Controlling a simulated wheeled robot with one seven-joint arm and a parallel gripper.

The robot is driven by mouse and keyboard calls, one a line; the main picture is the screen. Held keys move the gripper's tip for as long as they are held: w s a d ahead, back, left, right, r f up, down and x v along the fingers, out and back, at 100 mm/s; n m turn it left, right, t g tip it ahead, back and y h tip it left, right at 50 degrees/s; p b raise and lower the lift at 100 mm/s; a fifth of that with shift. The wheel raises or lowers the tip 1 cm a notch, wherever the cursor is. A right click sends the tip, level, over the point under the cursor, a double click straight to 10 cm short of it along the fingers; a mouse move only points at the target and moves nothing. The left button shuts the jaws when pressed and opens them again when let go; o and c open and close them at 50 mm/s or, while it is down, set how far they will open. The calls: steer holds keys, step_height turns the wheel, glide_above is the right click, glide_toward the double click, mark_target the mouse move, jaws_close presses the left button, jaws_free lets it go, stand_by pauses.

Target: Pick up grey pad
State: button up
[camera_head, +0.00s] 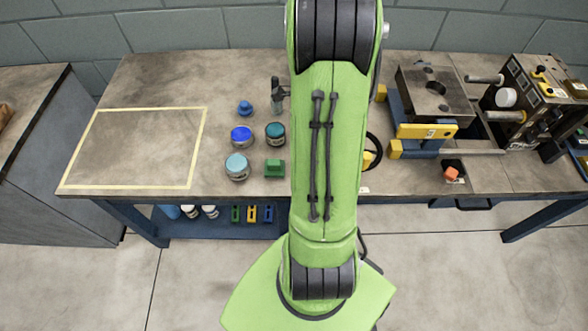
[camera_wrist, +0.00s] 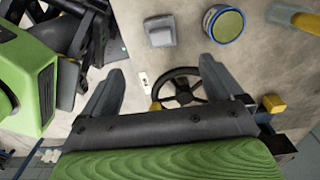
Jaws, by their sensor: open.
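In the wrist view a small grey block-like pad (camera_wrist: 160,31) lies on the worktop near the top middle. It has a raised top part and a wider base. My gripper (camera_wrist: 162,65) is open and empty, with its two fingers spread wide. The pad appears beyond the fingertips, and I see no contact. The height of the fingers above the worktop is hard to judge. In the head view my green arm hides both the gripper and the pad.
A green-topped tin (camera_wrist: 225,24) stands right of the pad. A black handwheel (camera_wrist: 182,91) shows between the fingers. In the head view, several tins and a green block (camera_head: 275,168) stand left of my arm. A steel mould block (camera_head: 435,90) stands right. The taped area (camera_head: 75,152) is empty.

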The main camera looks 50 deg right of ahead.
step_height(320, 180, down, 15)
steer(key=b, duration=0.4)
steer(key=shift+d+b, duration=0.15)
steer(key=shift+b, duration=0.2)
steer(key=shift+r, duration=0.1)
steer(key=shift+c, duration=0.2)
steer(key=c, duration=1.2)
step_height(320, 180, up, 10)
steer(key=p, duration=0.3)
